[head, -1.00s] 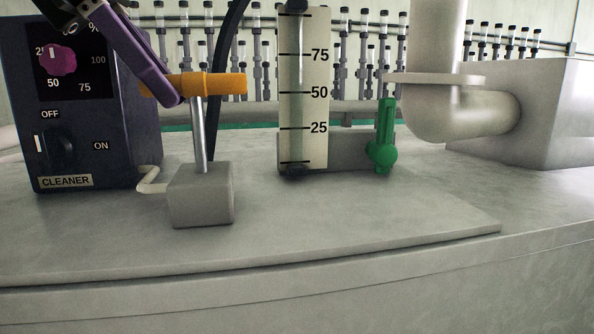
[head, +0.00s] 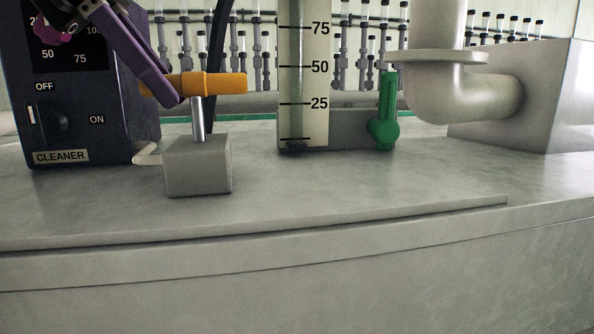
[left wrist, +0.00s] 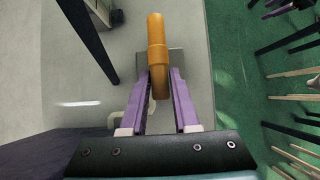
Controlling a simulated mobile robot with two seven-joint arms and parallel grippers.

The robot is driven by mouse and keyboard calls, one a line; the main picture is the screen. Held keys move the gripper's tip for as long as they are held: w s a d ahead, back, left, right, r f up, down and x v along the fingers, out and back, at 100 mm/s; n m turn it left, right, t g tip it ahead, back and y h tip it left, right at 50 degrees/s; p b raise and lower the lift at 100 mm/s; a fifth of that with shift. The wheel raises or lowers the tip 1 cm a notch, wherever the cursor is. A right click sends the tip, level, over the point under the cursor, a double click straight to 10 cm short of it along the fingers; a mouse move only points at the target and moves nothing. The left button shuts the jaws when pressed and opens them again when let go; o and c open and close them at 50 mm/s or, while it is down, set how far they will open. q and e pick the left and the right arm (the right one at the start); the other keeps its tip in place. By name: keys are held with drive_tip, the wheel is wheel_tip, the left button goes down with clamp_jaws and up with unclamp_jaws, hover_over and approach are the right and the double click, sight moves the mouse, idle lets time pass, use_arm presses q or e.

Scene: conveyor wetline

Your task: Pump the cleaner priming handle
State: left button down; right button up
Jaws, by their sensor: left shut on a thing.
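The orange priming handle (head: 218,84) is a horizontal T-bar on a short visible length of metal rod (head: 197,120). The rod rises from a grey pump block (head: 198,168) on the bench, beside the cleaner box (head: 85,110). My left gripper (head: 168,97) comes in from the upper left, its purple fingers shut on the left part of the handle. In the left wrist view the handle (left wrist: 156,30) lies between the two purple fingers (left wrist: 158,78), and its far part sticks out beyond them. My right gripper is not in view.
A scaled gauge (head: 304,75), a green lever (head: 384,120) and a thick pale pipe (head: 460,100) stand to the right. The front bench top (head: 330,195) is clear.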

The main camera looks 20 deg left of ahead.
use_arm(q)
drive_tip(key=shift+r+p, duration=2.15)
drive_tip(key=shift+r, duration=0.35)
wheel_tip(320, 180, down, 5)
drive_tip(key=b, duration=0.4)
drive_tip(key=shift+f, duration=0.1)
drive_tip(key=c, duration=0.7)
unclamp_jaws()
drive_tip(key=shift+r, duration=0.2)
wheel_tip(320, 180, up, 7)
drive_tip(key=p, duration=0.6)
